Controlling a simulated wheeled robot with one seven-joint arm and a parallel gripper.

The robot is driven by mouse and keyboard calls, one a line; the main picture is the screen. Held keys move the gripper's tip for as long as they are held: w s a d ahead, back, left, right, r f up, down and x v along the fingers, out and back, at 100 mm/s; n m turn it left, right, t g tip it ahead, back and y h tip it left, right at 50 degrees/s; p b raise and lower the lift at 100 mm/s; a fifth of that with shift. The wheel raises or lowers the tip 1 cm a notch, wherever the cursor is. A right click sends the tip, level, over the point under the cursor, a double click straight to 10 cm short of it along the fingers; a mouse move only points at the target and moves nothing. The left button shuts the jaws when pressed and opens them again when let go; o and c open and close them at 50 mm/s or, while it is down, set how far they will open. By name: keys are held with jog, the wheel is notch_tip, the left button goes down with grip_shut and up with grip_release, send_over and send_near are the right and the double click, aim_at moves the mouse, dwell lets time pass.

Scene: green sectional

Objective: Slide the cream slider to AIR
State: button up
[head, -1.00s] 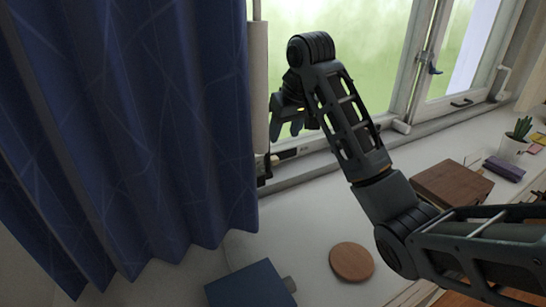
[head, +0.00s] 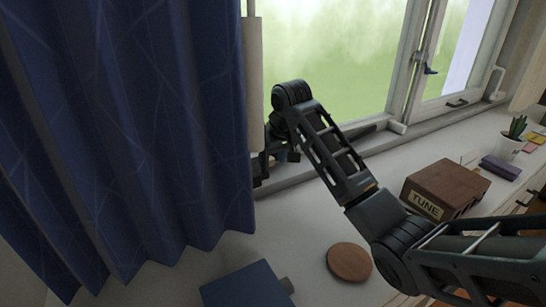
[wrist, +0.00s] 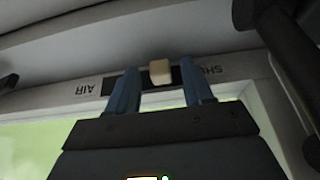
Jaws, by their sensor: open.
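The cream slider (wrist: 160,72) is a small block on a dark slot in the pale window frame, seen in the wrist view. The AIR label (wrist: 91,88) is left of it, upside down, and another label (wrist: 204,70), partly hidden, is to its right. My gripper (wrist: 158,80) is open, with one blue finger on each side of the slider. Whether either finger touches it, I cannot tell. In the head view my gripper (head: 278,155) is low at the window's lower left corner, and the slider is hidden there.
A blue curtain (head: 130,140) hangs close at the left. On the sill are a wooden box marked TUNE (head: 447,184), a round wooden disc (head: 349,262), a blue book or box (head: 245,287) and a potted plant (head: 511,145). A dark bar (wrist: 290,60) crosses the right of the wrist view.

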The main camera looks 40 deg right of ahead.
jog(key=shift+c, duration=0.4)
grip_shut()
